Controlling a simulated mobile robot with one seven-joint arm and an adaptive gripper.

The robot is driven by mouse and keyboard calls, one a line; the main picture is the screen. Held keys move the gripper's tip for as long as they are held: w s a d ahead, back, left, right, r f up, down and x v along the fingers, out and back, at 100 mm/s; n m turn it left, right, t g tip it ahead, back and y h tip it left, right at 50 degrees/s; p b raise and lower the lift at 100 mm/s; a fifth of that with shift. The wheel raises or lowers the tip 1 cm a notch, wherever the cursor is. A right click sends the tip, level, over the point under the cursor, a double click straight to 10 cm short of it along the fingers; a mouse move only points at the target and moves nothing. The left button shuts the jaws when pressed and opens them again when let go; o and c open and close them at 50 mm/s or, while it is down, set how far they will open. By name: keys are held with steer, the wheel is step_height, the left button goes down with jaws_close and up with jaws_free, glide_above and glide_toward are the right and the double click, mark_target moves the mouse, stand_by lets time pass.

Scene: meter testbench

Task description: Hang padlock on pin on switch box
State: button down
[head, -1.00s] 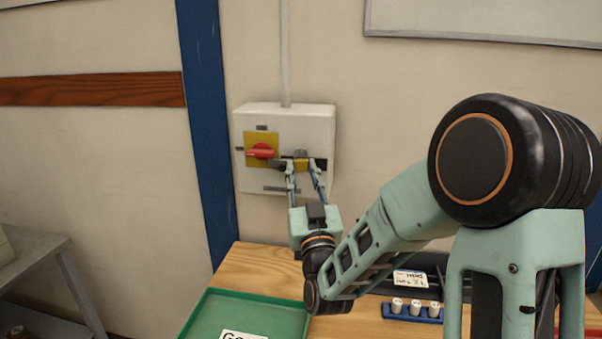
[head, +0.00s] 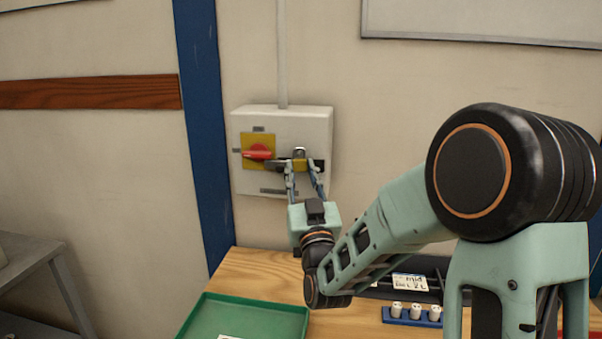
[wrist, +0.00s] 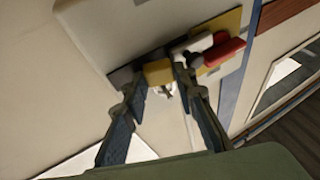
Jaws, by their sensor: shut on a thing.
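The white switch box (head: 318,125) is fixed to the wall, with a red rotary handle (head: 257,153) on a yellow plate. The handle also shows in the wrist view (wrist: 225,50). My gripper (head: 299,168) is in front of the box's lower right part. It is shut on the yellow padlock (wrist: 158,72), whose body sits between the fingertips. In the head view the grey shackle (head: 299,152) rises above the fingers, against the box front, right of the handle. A dark round knob, perhaps the pin (wrist: 196,60), shows beside one fingertip. I cannot tell whether the shackle is around it.
A green tray (head: 205,310) and a blue rack (head: 430,322) with several white pieces are on the wooden table (head: 265,268) below. A blue post (head: 203,130) stands left of the box. A grey conduit (head: 282,55) runs up from the box.

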steer(key=c, duration=1.5)
jaws_free()
steer(key=s+a+b, duration=0.1)
steer(key=s+b, duration=0.1)
steer(key=s, duration=0.6)
steer(key=shift+s+a, duration=0.35)
steer(key=shift+s, duration=0.05)
steer(key=shift+w+a, duration=0.1)
